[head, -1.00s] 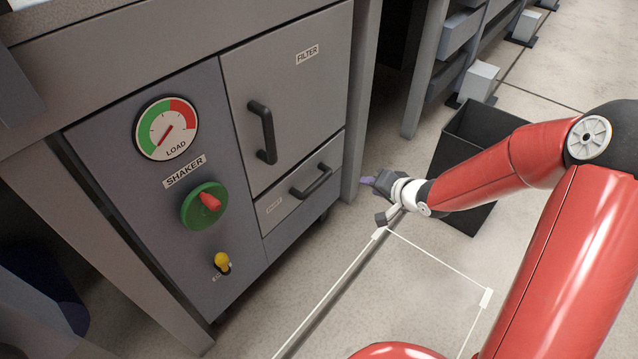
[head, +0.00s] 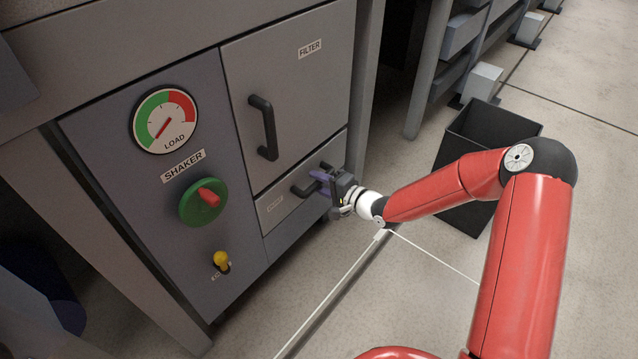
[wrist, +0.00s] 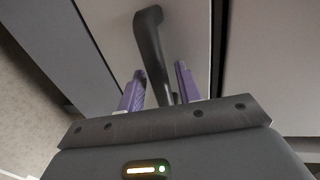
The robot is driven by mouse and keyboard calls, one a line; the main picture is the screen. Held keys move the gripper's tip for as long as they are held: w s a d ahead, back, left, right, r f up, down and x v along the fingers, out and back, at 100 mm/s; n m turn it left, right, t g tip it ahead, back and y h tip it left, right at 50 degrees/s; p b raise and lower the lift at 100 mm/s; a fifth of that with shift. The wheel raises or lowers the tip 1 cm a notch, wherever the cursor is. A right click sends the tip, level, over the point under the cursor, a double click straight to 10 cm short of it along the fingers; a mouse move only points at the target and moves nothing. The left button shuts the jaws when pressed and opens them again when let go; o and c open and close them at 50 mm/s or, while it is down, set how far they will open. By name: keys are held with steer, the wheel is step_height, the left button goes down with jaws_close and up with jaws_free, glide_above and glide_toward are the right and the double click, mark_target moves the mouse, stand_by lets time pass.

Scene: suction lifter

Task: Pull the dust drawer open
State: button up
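The dust drawer (head: 275,207) is the small grey front at the lower right of the cabinet, below the filter door, and looks shut. Its black bar handle (head: 303,189) is partly hidden by my gripper (head: 322,178). In the wrist view the handle (wrist: 150,45) runs down between the two purple fingers of my gripper (wrist: 159,88). The fingers are apart, with a gap on each side of the bar. I cannot tell how deep the bar lies between them.
The filter door (head: 290,90) with its own black handle (head: 264,128) is above the drawer. The shaker knob (head: 203,203), yellow lever (head: 221,260) and load gauge (head: 164,121) are to the left. A black bin (head: 465,215) stands behind my arm. The floor before the cabinet is clear.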

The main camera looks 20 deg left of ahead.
steer(key=shift+w+a, duration=0.1)
steer(key=shift+a, duration=0.1)
steer(key=shift+c, duration=0.2)
jaws_close()
steer(key=shift+d, duration=0.1)
steer(key=f+p+v, duration=0.2)
steer(key=p+v, duration=0.1)
steer(key=v, duration=0.7)
steer(key=f+p+v, duration=0.2)
steer(key=p+v, duration=0.1)
steer(key=v, duration=0.7)
steer(key=shift+s+d, duration=0.4)
steer(key=shift+d, duration=0.25)
steer(key=shift+o, duration=0.2)
jaws_free()
